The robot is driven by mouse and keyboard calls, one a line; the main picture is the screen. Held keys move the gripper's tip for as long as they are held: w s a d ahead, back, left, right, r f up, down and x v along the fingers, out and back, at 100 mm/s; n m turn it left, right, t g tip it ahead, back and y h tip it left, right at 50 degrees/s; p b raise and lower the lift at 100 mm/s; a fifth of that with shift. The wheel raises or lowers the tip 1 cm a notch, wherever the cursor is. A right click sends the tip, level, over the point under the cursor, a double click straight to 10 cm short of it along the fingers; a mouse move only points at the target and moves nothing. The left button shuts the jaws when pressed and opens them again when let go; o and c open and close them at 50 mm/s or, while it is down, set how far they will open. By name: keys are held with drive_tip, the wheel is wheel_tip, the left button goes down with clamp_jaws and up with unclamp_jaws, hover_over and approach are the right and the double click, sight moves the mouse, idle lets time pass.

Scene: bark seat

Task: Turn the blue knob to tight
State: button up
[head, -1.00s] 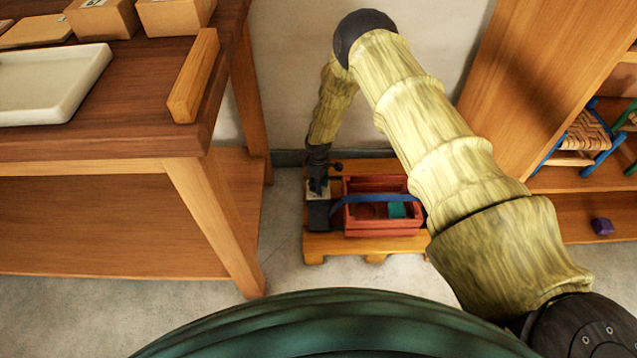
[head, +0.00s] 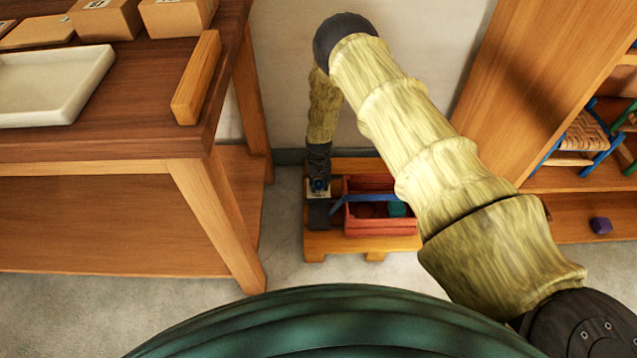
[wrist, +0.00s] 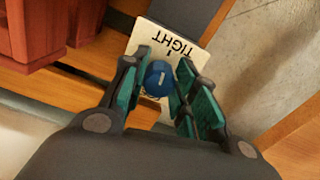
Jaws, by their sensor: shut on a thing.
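The blue knob (wrist: 159,79) sits on a pale plate (wrist: 196,49) in the wrist view. The plate carries the word TIGHT, seen upside down, with a short dark tick under it. The knob has a short white line on its face. My gripper (wrist: 160,82) is shut on the knob, with a teal-padded finger on each side. In the head view my gripper (head: 319,188) points down at the left end of a low wooden stand (head: 345,244). The knob is small and partly hidden there.
A red crate (head: 383,228) stands on the low stand, just right of my gripper, with a blue bar (head: 362,198) across it. A wooden table (head: 120,140) is at left. A shelf (head: 520,110) with small stools is at right.

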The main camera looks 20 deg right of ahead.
sight(319, 183)
drive_tip(key=shift+w+a+r+m, duration=0.1)
drive_tip(key=shift+w+m, duration=0.1)
drive_tip(key=shift+m, duration=0.6)
drive_tip(key=o, duration=1)
drive_tip(key=shift+s, duration=0.1)
wheel_tip(319, 183, up, 12)
